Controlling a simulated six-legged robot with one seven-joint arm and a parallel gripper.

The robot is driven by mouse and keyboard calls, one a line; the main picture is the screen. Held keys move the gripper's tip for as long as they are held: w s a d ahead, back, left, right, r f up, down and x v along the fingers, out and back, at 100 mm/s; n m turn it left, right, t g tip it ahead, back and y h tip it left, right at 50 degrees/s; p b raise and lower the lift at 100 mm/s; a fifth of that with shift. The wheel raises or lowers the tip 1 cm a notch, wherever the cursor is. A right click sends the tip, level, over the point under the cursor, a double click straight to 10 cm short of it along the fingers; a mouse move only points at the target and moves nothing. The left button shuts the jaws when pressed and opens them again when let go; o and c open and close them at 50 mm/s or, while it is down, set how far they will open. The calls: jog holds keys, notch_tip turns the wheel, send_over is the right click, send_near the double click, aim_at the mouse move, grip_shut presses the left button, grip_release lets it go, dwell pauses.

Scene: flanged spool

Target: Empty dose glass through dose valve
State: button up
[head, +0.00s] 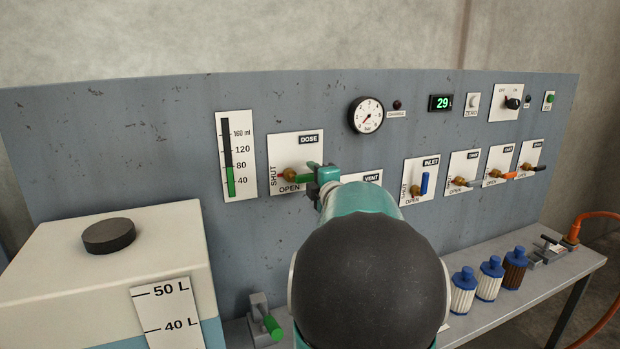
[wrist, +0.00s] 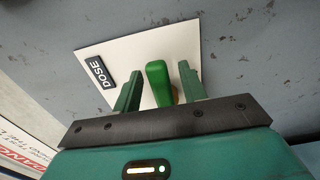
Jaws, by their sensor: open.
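The dose valve (head: 292,174) sits on a white plate marked DOSE, SHUT and OPEN. Its green handle (wrist: 158,82) points right in the head view, level with the panel. My gripper (wrist: 160,90) is open, with one finger on each side of the handle. In the wrist view a gap shows between the handle and both fingers. In the head view my gripper (head: 313,173) reaches the handle's right end and partly hides it. The dose glass gauge (head: 236,155) is a scale up to 160 ml, with green filling up to about 80.
A VENT plate (head: 362,178) is partly hidden by my arm. The inlet valve (head: 420,187) has an upright blue handle, with several more valves to its right. A white tank (head: 100,260) stands at lower left. Blue-capped filters (head: 490,278) stand on the bench (head: 560,275).

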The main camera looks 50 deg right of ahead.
jog(key=shift+w, duration=0.1)
grip_shut()
